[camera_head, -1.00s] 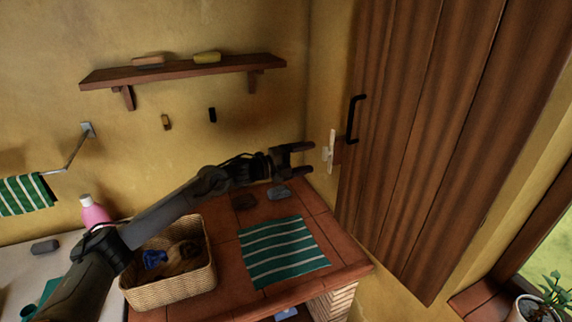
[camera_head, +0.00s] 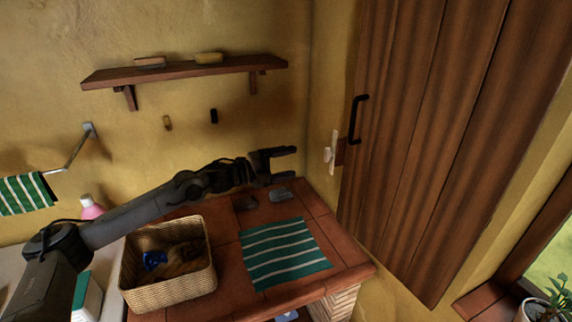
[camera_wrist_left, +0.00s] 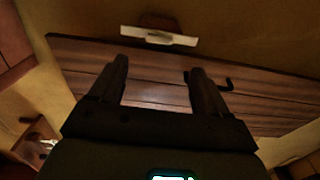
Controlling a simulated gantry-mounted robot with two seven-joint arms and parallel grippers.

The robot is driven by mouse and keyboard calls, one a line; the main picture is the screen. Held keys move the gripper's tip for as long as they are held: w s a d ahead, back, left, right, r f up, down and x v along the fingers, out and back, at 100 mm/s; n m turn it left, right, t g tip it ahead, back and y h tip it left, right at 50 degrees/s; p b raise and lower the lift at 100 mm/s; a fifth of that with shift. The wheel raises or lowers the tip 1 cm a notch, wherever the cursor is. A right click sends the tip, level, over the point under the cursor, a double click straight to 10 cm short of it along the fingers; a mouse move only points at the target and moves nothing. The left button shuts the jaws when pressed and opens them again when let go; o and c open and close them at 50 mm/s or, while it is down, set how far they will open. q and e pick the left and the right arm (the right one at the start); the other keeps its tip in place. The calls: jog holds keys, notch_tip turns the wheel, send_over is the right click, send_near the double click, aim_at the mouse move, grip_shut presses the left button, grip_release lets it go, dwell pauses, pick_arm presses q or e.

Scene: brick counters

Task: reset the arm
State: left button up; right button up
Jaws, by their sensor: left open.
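My left arm comes in from the left over the counter in the head view. Its gripper (camera_head: 290,164) is open and empty, above the back of the tiled counter and left of the door latch. In the left wrist view the two fingers of the gripper (camera_wrist_left: 158,80) stand apart with nothing between them. The wooden door (camera_head: 420,130) with its black handle (camera_head: 355,118) is beyond the fingertips; it also shows in the wrist view (camera_wrist_left: 155,92). The white latch plate (camera_head: 331,152) is near the fingertips but apart from them. My right gripper is not in view.
A wicker basket (camera_head: 172,296) with dark and blue contents stands on the counter (camera_head: 222,262) below my arm. A striped green cloth (camera_head: 285,252) lies beside it. A wall shelf (camera_head: 185,73) is above. A pink bottle (camera_head: 92,211) is behind my forearm.

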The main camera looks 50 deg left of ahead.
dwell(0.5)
pick_arm(q)
jog(key=s+d+f+n+g, duration=0.1)
jog(key=s+d+f, duration=0.1)
jog(key=f, duration=0.5)
jog(key=s+d+f+n, duration=0.1)
jog(key=d+f+n, duration=0.15)
jog(key=f, duration=0.55)
jog(key=s+d+f+n+g+y, duration=0.1)
jog(key=s+d+f+n, duration=0.45)
jog(key=d+f, duration=0.4)
jog(key=s+d+f+n+g+y, duration=0.15)
jog(key=s+d+f+n, duration=0.25)
jog(key=s+d+f, duration=0.55)
jog(key=s+d+r+n+g+y+p, duration=0.1)
jog(key=s+d+r+n+g, duration=0.1)
jog(key=s+d+n+g, duration=0.4)
jog(key=s+d+r+n+g+y+p, duration=0.15)
jog(key=s+g, duration=0.25)
jog(key=s, duration=0.4)
notch_tip(320, 180, up, 26)
jog(key=p, duration=2.6)
jog(key=shift+d+m, duration=0.15)
jog(key=shift+m, duration=0.2)
